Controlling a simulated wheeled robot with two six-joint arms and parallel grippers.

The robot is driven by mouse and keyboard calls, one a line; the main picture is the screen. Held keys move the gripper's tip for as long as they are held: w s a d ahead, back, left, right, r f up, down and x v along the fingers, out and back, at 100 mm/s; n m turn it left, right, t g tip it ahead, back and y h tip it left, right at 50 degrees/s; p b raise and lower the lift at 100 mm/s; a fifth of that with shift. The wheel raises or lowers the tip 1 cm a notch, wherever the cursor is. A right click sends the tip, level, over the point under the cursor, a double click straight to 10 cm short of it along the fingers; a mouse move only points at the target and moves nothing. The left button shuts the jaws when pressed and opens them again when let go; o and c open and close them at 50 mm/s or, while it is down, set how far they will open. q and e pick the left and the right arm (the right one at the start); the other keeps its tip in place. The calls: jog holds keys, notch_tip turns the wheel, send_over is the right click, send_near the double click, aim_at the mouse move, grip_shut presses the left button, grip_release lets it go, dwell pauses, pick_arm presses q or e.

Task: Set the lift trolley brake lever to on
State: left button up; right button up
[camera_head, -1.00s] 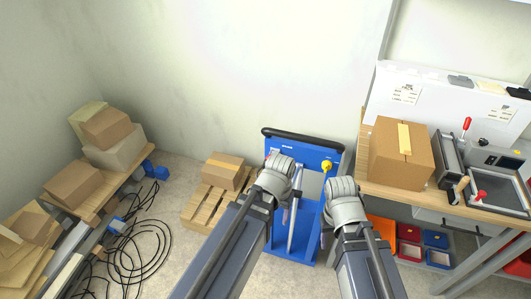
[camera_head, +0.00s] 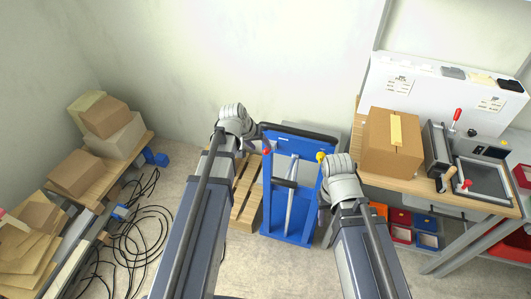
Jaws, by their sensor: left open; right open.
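The blue lift trolley (camera_head: 265,218) stands upright on the floor in the middle of the head view, with a black handle bar (camera_head: 300,132) on top. A red knob (camera_head: 267,151) is on its upper left and a yellow knob (camera_head: 320,157) on its upper right. I cannot tell which belongs to the brake lever or how that is set. My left gripper (camera_head: 238,118) is open, above and left of the red knob and apart from it. My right gripper (camera_head: 341,176) is open, just below and right of the yellow knob. My wrists largely hide the fingers.
A workbench (camera_head: 450,198) with a cardboard box (camera_head: 393,145) and a sealing device (camera_head: 484,180) stands close on the right. A wooden pallet (camera_head: 243,205) is left of the trolley. Black cables (camera_head: 130,235) lie on the floor, beside a low bench of boxes.

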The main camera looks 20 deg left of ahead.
aim_at(265, 151)
pick_arm(q)
jog(key=b+x, duration=0.6)
jog(key=x, duration=0.1)
jog(key=shift+w+f, duration=0.1)
jog(key=shift+c, duration=0.3)
grip_shut()
dwell(1.0)
